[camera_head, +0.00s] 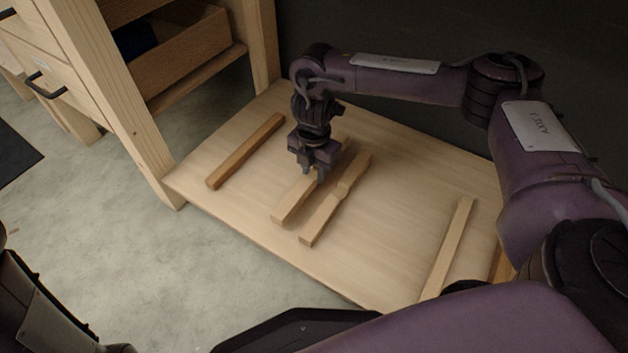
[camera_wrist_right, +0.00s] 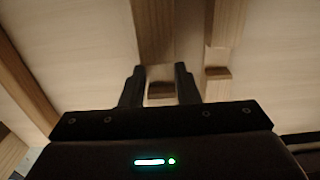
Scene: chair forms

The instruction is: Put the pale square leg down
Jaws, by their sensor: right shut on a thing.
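The pale square leg (camera_head: 295,202) is a straight, light wooden bar at the middle of the low wooden board (camera_head: 385,225). My right gripper (camera_head: 314,175) points down over it and is shut on it, partly hiding its far half. The leg lies low, and I cannot tell whether it touches the board. In the right wrist view, the leg (camera_wrist_right: 153,32) runs up from between the fingers of the right gripper (camera_wrist_right: 160,88). My left gripper is out of view.
A shaped leg (camera_head: 325,212) with a notched middle lies close to the right. A browner bar (camera_head: 245,151) lies to the left, and another pale bar (camera_head: 447,247) to the right. A wooden drawer unit (camera_head: 120,100) stands at the left. Board between shaped leg and right bar is clear.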

